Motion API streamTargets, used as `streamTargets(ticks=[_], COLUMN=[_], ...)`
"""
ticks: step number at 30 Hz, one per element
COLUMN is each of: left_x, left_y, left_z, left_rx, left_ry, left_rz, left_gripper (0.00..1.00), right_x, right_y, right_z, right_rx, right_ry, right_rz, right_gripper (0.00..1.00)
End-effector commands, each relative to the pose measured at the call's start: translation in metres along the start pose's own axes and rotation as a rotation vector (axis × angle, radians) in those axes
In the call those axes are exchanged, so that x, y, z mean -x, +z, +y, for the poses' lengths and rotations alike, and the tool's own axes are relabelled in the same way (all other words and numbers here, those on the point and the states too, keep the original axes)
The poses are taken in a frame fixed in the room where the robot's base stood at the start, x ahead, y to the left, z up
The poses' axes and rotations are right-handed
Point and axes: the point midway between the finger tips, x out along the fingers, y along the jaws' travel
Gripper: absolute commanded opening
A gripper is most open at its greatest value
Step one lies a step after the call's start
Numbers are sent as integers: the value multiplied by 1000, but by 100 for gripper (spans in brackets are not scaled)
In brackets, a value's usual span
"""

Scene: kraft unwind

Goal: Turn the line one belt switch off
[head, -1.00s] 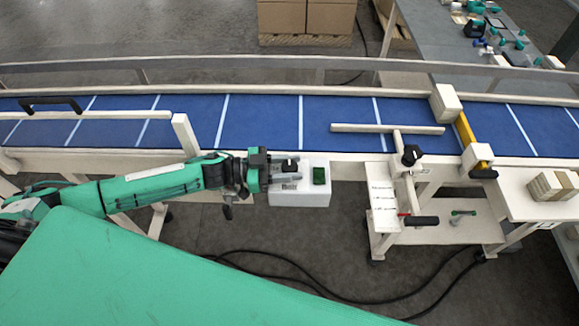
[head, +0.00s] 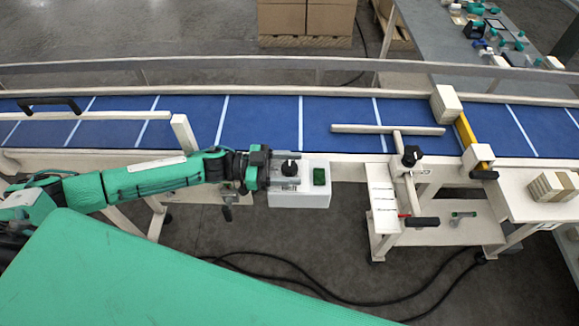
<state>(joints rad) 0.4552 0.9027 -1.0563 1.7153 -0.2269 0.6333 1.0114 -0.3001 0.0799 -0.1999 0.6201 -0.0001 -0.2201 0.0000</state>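The belt switch is a black knob (head: 289,168) on top of a white control box (head: 312,199) at the near side of the conveyor. My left gripper (head: 288,170) reaches in from the left over the box. Its fingers look apart, with the knob between or just beneath them; whether they touch it cannot be made out. Small markings by the knob are too small to read. My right gripper is not in view.
The blue belt (head: 260,122) with white cross lines runs just behind the box. A green surface (head: 150,270) fills the lower left. Cables lie on the floor.

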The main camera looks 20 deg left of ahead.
Motion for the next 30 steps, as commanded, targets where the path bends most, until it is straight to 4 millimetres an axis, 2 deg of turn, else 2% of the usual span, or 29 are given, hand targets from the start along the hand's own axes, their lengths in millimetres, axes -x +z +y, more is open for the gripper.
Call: streamTargets(ticks=[7, 11, 14, 21, 30], left_x=[0, 0, 0, 0, 0], left_y=[0, -8, -24, -81, -141], left_z=[0, 0, 0, 0, 0], left_rx=[0, -3, -5, -8, -7], left_ry=[0, 0, 1, 2, 1], left_rz=[0, -1, 0, 0, 0], left_gripper=[59, 59, 59, 59, 59], right_x=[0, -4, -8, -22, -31], right_y=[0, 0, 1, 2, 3], right_z=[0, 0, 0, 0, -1], right_rx=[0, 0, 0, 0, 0], right_ry=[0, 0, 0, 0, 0], right_rz=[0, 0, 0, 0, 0], right_gripper=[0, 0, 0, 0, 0])
